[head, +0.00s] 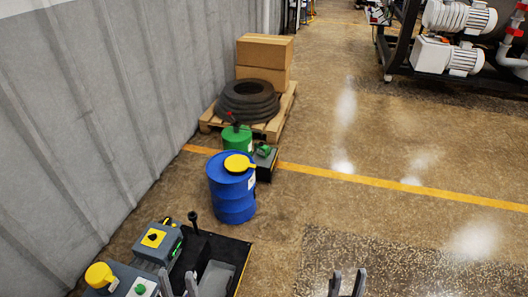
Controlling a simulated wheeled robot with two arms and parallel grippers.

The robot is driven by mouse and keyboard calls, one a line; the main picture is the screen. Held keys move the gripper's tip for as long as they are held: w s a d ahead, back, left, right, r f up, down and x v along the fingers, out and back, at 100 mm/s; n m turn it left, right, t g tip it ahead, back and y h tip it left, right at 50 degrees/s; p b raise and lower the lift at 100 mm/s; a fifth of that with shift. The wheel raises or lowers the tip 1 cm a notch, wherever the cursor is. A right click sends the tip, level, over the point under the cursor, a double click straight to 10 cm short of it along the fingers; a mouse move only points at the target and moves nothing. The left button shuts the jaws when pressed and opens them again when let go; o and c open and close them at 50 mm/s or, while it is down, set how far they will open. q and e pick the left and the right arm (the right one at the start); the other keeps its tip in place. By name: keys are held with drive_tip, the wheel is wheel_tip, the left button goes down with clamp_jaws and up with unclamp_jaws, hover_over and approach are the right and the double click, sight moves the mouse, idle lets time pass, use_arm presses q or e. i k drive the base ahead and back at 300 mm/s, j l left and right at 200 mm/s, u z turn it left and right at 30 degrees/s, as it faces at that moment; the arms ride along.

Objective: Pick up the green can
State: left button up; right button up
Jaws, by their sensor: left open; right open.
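The green can (237,138) stands on the floor at the upper centre left, with a small red part above its top. A blue drum (231,199) with a yellow lid in front hides the can's lower part. My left gripper (178,285) is at the bottom edge, in front of the dark equipment, open and apart from the can. My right gripper (347,283) is at the bottom edge over the floor, open and empty, also far from the can. Only the finger ends of both grippers show.
A small dark device (265,161) with a green top sits right of the can. Behind it is a wooden pallet (286,108) with tyres (247,100) and cardboard boxes (264,55). A grey wall (85,115) runs along the left.

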sight(262, 150)
drive_tip(key=i+l, duration=0.45)
drive_tip(key=i, duration=0.2)
drive_tip(key=i+l, duration=0.5)
drive_tip(key=i, duration=0.15)
drive_tip(key=i+l, duration=0.45)
drive_tip(key=i, duration=0.2)
drive_tip(key=i+l, duration=0.5)
drive_tip(key=i+l+u, duration=0.65)
drive_tip(key=u, duration=0.2)
drive_tip(key=i+l+u, duration=0.25)
drive_tip(key=l+u, duration=0.15)
